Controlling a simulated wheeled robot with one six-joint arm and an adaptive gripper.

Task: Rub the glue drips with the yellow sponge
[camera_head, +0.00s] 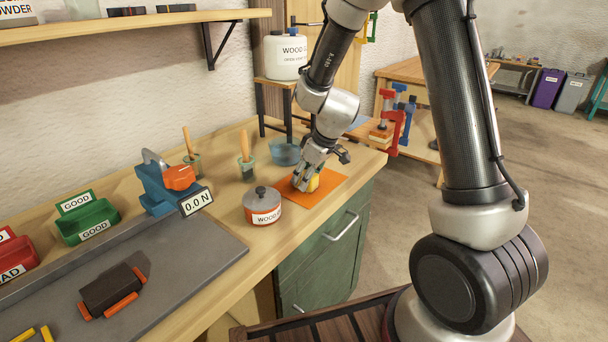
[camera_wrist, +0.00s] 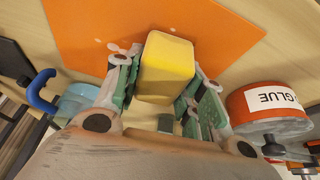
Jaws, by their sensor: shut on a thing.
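The yellow sponge (camera_head: 314,183) is a small block between the fingers of my gripper (camera_head: 306,185), at the orange mat (camera_head: 338,189) on the bench. In the wrist view the sponge (camera_wrist: 166,66) sits between the green finger pads, and my gripper (camera_wrist: 165,80) is shut on it. The orange mat (camera_wrist: 85,18) lies beneath and beyond it. Small pale spots, apparently glue drips (camera_wrist: 113,47), show on the mat just left of the sponge. More may lie hidden under the sponge. Whether the sponge touches the mat is hard to tell.
A red glue pot (camera_head: 263,212) stands left of the mat; it also shows in the wrist view (camera_wrist: 263,104). A blue-tinted bowl (camera_head: 286,152) and a pot with a wooden-handled tool (camera_head: 245,170) stand behind. A stool with a white jug (camera_head: 285,58) is farther back. The bench's front edge is close.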

